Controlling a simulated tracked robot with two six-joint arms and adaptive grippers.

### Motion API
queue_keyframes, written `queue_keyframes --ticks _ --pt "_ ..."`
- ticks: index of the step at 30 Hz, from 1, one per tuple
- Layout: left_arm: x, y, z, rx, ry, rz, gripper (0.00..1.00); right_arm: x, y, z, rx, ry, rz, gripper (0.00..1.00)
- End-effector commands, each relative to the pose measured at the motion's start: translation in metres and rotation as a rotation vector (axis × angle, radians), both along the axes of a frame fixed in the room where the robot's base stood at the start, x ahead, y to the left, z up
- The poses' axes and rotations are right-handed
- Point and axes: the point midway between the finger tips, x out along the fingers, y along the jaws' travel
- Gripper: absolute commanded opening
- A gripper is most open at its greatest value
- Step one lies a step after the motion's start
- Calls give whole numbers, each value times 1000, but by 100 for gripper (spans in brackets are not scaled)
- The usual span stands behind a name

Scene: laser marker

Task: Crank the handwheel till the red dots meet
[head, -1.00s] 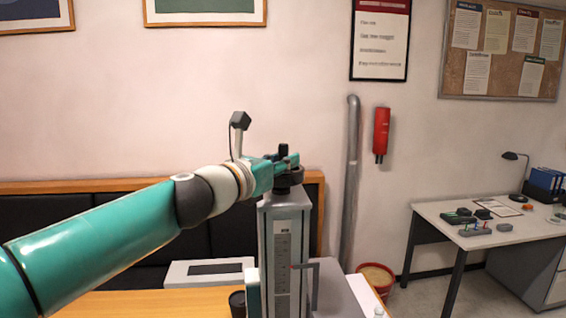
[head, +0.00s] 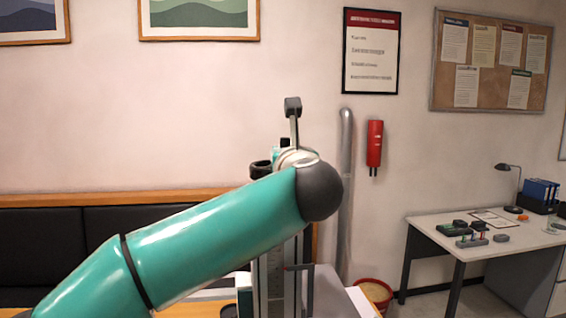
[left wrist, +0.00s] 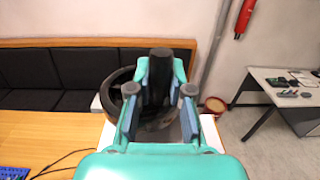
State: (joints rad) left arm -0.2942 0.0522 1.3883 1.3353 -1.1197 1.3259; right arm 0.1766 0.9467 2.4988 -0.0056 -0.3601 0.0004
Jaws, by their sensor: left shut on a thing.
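The marker's grey column (head: 272,285) stands on the table, partly covered by my left arm in the head view. The black handwheel (head: 261,168) is on its top, with its rim showing left of my wrist. In the left wrist view the handwheel (left wrist: 118,88) lies behind and below my left gripper (left wrist: 160,75). The gripper is shut on the upright black crank knob (left wrist: 160,62), with a finger on each side. A small reddish mark (head: 286,268) shows beside the column's scale; I cannot make out two red dots. My right gripper is not in view.
The wooden table (left wrist: 60,125) holds a blue item (left wrist: 14,172) and a cable at its left. A dark padded bench (head: 150,225) runs behind. A red bucket (head: 374,291) and a white desk (head: 480,240) are to the right.

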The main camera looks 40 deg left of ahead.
Motion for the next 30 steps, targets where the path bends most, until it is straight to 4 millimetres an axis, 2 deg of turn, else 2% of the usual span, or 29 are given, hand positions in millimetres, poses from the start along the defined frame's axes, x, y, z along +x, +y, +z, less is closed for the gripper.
queue_keyframes --ticks 8,18,24,30 --pt "11 0 1 1 5 263 0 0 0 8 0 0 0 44" --pt "18 6 3 1 6 575 0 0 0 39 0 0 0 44" --pt "20 9 1 0 4 685 0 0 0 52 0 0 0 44" --pt "22 11 1 1 1 759 0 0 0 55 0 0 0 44"
